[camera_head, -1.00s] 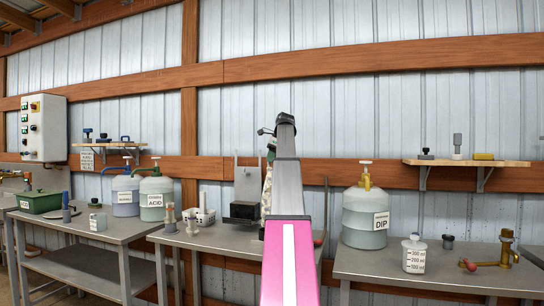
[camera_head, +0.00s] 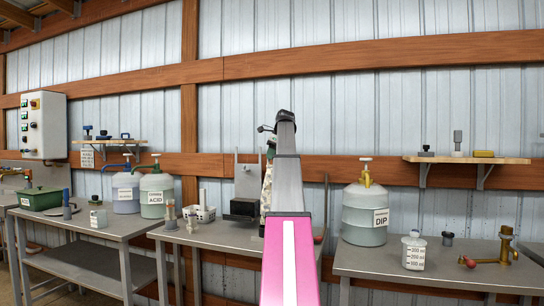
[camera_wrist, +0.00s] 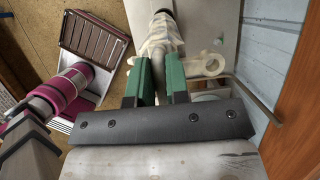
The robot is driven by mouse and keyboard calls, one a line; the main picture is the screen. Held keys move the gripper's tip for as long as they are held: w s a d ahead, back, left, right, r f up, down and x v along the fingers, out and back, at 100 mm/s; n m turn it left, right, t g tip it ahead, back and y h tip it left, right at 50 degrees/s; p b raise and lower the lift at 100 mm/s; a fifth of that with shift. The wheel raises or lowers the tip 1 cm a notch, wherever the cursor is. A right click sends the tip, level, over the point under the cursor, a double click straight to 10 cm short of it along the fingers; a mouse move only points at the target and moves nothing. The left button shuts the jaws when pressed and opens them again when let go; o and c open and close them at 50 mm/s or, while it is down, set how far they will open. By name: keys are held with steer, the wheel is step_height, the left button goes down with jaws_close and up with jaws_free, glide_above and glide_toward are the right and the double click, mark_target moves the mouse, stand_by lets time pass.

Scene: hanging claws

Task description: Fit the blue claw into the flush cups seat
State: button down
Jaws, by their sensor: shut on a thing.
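My gripper (camera_wrist: 160,72) has green fingers and is shut on a grey, neck-like upper part of a pale, mottled hanging thing (camera_wrist: 158,40). In the head view, the mottled thing (camera_head: 266,178) hangs beside my arm, above the middle bench, partly hidden by the arm. I cannot tell whether it is the blue claw; no blue shows on it. A dark block with an upright grey plate (camera_head: 246,180) stands on the middle bench just left of it. I cannot clearly make out the flush cups seat.
A white basket (camera_head: 203,214) and small fittings stand left on the middle bench (camera_head: 217,241). Large jugs (camera_head: 156,197) stand on the left bench. A DIP jug (camera_head: 365,215), measuring bottle (camera_head: 414,253) and brass fitting (camera_head: 503,250) occupy the right bench.

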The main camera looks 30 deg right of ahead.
steer(key=shift+w+d, duration=0.2)
stand_by(0.6)
steer(key=shift+f, duration=3)
steer(key=c, duration=1)
jaws_free()
steer(key=shift+c, duration=0.2)
